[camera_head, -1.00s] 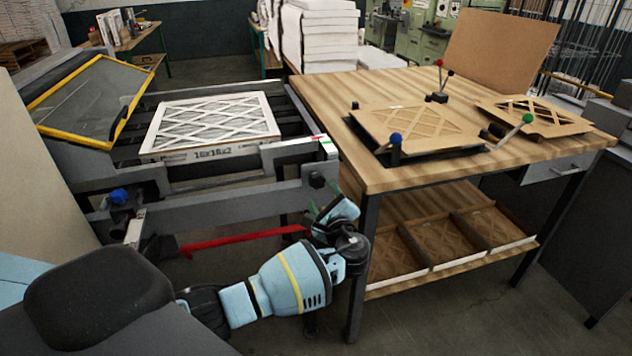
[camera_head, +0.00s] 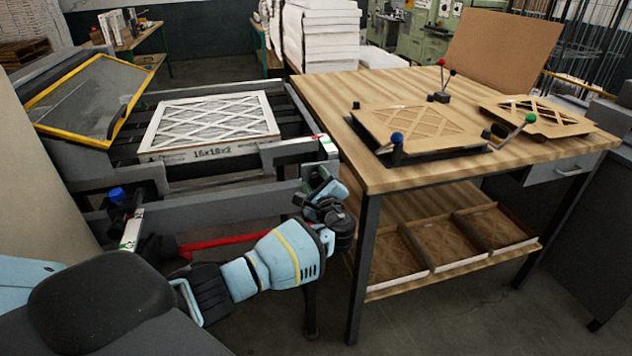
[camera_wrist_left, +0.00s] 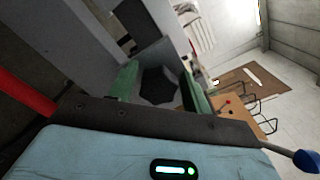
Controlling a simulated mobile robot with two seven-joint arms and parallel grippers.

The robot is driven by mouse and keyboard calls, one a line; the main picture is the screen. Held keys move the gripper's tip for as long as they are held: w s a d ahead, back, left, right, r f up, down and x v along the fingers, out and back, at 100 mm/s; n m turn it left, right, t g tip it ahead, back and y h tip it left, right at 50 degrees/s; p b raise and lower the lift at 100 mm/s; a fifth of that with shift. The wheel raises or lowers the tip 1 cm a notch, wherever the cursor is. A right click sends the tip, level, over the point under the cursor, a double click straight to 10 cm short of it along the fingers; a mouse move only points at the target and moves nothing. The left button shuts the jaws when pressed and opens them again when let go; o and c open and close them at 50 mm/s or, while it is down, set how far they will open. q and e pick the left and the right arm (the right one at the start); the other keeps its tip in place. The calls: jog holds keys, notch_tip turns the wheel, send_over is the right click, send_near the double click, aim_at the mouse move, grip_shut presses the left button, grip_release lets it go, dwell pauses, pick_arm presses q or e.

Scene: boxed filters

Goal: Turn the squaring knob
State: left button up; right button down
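A dark, many-sided knob (camera_wrist_left: 158,87) shows in the left wrist view, on the grey frame of the conveyor between my green fingers. My left gripper (camera_wrist_left: 160,80) is open, with one finger on each side of the knob. I see some space beside the knob and cannot tell whether a finger touches it. In the head view my left gripper (camera_head: 322,183) is at the near right corner of the conveyor frame (camera_head: 235,208) and hides the knob. My right gripper is not in view.
A boxed filter (camera_head: 212,125) marked 16x16x2 lies on the conveyor, beside a yellow-edged tilted panel (camera_head: 85,100). A red bar (camera_head: 215,241) runs below the frame. The wooden table (camera_head: 375,178) stands close to the right of my gripper, with cardboard trays on its lower shelf.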

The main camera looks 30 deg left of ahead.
pick_arm(q)
jog(key=c, duration=0.7)
